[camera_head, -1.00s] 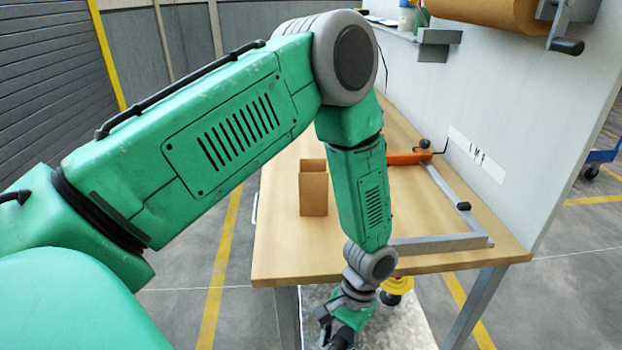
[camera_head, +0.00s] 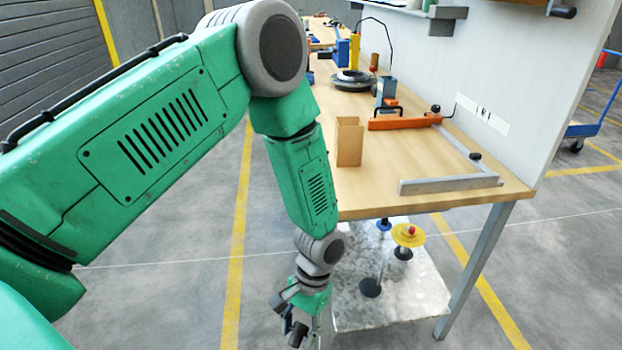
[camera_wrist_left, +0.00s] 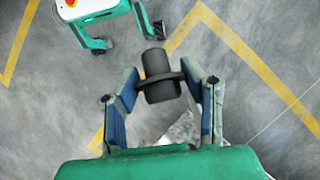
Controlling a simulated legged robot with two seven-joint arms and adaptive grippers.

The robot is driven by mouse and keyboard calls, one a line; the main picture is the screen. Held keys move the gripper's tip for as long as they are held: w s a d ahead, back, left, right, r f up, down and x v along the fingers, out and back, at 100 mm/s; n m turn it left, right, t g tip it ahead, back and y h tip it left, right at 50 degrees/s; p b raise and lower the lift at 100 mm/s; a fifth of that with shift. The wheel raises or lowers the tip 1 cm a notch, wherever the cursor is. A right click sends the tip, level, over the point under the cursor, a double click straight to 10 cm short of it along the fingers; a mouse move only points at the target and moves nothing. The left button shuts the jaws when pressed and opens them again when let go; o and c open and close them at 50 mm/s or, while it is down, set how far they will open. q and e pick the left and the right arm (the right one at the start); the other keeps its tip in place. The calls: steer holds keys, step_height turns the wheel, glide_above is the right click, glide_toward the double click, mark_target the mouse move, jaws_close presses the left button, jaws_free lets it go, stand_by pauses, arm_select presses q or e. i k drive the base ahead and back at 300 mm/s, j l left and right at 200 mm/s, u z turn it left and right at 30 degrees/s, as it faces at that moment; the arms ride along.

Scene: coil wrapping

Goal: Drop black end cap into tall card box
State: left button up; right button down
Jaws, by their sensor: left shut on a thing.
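The black end cap (camera_wrist_left: 159,76) is a flanged dark cylinder between the two fingers of my left gripper (camera_wrist_left: 163,84) in the left wrist view. The gripper is shut on it over the grey floor. In the head view my left gripper (camera_head: 304,333) hangs low at the bottom, in front of the bench and below its top; I cannot make out the cap there. The tall card box (camera_head: 349,144) stands upright on the bench near its left edge, above and to the right of the gripper, well apart from it. Its top is open. My right gripper is not in view.
The wooden bench (camera_head: 420,198) carries a grey metal frame (camera_head: 450,184) with an orange bar (camera_head: 402,123) right of the box. A dark round coil stand (camera_head: 354,80) is further back. A lower shelf (camera_head: 395,300) holds a yellow disc (camera_head: 408,235) and black-based posts.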

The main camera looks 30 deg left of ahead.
mark_target(351, 154)
steer(key=u, duration=1.75)
steer(key=i+j+u, duration=0.2)
steer(key=u, duration=0.15)
steer(key=i+j+u, duration=0.1)
steer(key=i+u, duration=0.65)
steer(key=i+z, duration=0.85)
steer(key=i+j+z, duration=0.25)
steer(key=i+z, duration=0.3)
steer(key=z, duration=0.3)
steer(key=i+z, duration=0.15)
steer(key=z, duration=0.35)
steer(key=i+z, duration=0.15)
steer(key=z, duration=0.3)
steer(key=i+j+z, duration=0.1)
steer(key=z, duration=0.35)
